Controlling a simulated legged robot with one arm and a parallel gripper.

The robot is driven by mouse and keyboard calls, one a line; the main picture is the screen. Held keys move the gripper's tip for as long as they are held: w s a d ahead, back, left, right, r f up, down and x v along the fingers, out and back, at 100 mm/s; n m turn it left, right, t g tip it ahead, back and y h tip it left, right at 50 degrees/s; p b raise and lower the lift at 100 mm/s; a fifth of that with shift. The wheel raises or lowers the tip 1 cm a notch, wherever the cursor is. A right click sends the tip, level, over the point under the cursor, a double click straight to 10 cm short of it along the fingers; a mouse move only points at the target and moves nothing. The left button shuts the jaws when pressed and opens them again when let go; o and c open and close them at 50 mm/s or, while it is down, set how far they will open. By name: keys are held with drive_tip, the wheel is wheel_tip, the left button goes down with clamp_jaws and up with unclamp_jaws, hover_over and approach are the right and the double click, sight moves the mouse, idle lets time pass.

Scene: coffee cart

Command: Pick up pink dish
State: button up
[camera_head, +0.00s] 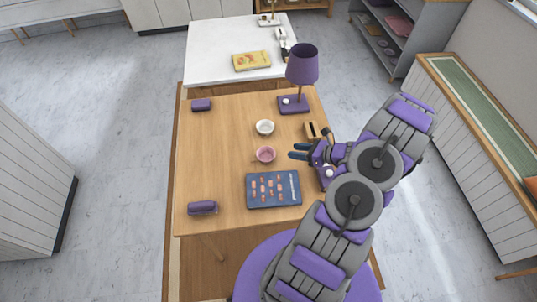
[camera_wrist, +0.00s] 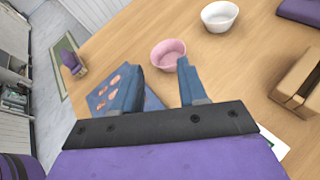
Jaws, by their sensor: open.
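The pink dish (camera_head: 265,155) is a small round bowl on the wooden table, just behind the blue board. In the wrist view the pink dish (camera_wrist: 168,53) sits upright, a little beyond and between my fingertips, with its right rim close to the right finger in the picture. My gripper (camera_head: 298,152) is open and empty to the right of the dish, with its blue fingers pointing left toward it. In the wrist view my gripper (camera_wrist: 157,70) shows both fingers spread apart. They appear to be clear of the dish.
A white bowl (camera_head: 265,128) stands behind the dish. A blue board with pink shapes (camera_head: 273,202) lies in front. A brown box (camera_head: 312,130) and a purple lamp (camera_head: 302,68) stand to the back right. The table's left middle (camera_head: 215,150) is clear.

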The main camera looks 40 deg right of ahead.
drive_tip(key=s+f+m+h, duration=0.1)
drive_tip(key=s+d+f+m+h, duration=0.1)
drive_tip(key=f, duration=0.1)
drive_tip(key=shift+s+d+f+m+t, duration=0.1)
drive_tip(key=shift+s+f+m+t, duration=0.05)
drive_tip(key=shift+s+m+t, duration=0.2)
drive_tip(key=b, duration=0.1)
approach(272, 149)
drive_tip(key=shift+w+d+f, duration=0.2)
drive_tip(key=shift+w+f, duration=0.05)
drive_tip(key=shift+f, duration=0.1)
drive_tip(key=w+a, duration=0.2)
drive_tip(key=w, duration=0.1)
drive_tip(key=shift+f, duration=0.4)
drive_tip(key=shift+w+a+f, duration=0.1)
drive_tip(key=shift+w+a, duration=0.1)
drive_tip(key=shift+w, duration=0.15)
drive_tip(key=x, duration=0.2)
drive_tip(key=d+b+x, duration=0.1)
drive_tip(key=x, duration=0.1)
drive_tip(key=shift+w+f, duration=0.3)
drive_tip(key=shift+w+a, duration=0.2)
drive_tip(key=shift+w, duration=0.05)
drive_tip(key=shift+w+a, duration=0.1)
drive_tip(key=shift+a, duration=0.25)
drive_tip(key=shift+d, duration=0.25)
drive_tip(key=c, duration=0.7)
clamp_jaws()
drive_tip(key=shift+a, duration=0.1)
